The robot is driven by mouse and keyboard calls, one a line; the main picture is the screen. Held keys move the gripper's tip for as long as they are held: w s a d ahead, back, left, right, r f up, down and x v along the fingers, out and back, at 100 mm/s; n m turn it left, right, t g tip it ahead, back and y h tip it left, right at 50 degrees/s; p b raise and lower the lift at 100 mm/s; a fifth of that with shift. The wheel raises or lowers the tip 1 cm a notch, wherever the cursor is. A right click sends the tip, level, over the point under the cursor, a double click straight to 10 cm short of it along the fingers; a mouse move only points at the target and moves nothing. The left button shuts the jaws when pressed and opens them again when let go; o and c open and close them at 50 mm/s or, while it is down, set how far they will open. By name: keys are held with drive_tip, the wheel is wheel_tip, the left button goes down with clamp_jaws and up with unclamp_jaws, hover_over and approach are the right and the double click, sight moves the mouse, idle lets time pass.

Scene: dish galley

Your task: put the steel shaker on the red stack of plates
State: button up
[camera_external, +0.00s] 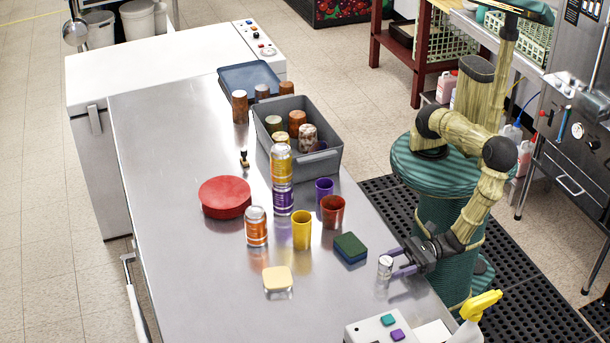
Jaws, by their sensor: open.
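The red stack of plates (225,199) sits on the steel counter, left of the middle, and looks like a thick red disc with a bare top. The small steel shaker (384,268) stands upright near the counter's right edge, toward the front. My gripper (393,263) is open, low over the counter, with its purple fingers pointing left at the shaker. The fingertips are at or just beside the shaker; I cannot tell whether they touch it.
A green and blue sponge block (350,248), a yellow cup (302,230), a red cup (333,211), a purple cup (323,189) and cans (256,227) stand between shaker and plates. A grey bin (316,165) is behind. A control box (388,330) is in front. The counter's left side is clear.

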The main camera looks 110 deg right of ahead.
drive_tip(key=s+b, duration=0.2)
drive_tip(key=s, duration=1)
drive_tip(key=shift+s+d, duration=0.15)
drive_tip(key=shift+s, duration=0.1)
